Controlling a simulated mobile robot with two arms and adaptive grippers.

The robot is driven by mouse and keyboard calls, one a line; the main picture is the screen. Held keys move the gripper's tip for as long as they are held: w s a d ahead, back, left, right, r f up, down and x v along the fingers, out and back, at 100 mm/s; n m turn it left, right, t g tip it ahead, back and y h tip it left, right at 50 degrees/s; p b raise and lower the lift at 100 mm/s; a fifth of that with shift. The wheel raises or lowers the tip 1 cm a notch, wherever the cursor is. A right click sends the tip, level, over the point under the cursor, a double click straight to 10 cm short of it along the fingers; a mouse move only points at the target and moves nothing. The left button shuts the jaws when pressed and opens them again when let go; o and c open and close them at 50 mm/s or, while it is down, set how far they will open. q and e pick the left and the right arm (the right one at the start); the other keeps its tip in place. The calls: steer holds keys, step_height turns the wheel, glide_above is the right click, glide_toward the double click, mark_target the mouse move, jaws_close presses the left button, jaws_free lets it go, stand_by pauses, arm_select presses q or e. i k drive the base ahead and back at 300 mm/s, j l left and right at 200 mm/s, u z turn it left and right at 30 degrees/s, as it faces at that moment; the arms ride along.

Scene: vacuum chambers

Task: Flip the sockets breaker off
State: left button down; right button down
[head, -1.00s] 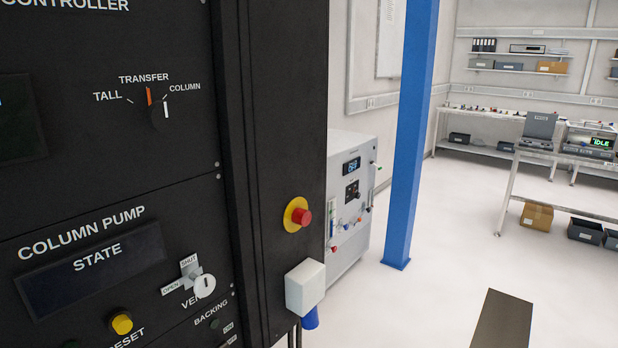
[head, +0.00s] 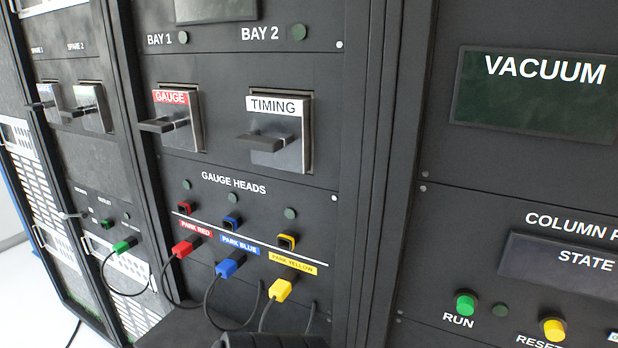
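No breaker that I can read as the sockets breaker shows in the head view. A small panel (head: 110,207) low on the left rack carries a small lever (head: 72,215), a green button and tiny labels too small to read. Above it are two grey lever modules, marked SPARE 1 (head: 49,103) and SPARE 2 (head: 91,108). A dark ribbed part cuts into the bottom edge; it may be mine, but no fingertips show. Neither gripper can be made out.
The middle rack has the GAUGE lever module (head: 178,120) and the TIMING lever module (head: 275,135). A vacuum screen (head: 535,100) is at right.

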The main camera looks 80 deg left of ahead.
mark_target(72, 215)
steer(key=u, duration=3.9)
steer(key=i+j+z, duration=0.15)
steer(key=i+j, duration=0.25)
steer(key=i+j+z, duration=0.15)
steer(key=i+j, duration=0.25)
steer(key=i+j+z, duration=0.15)
steer(key=i+j, duration=0.2)
steer(key=j, duration=0.2)
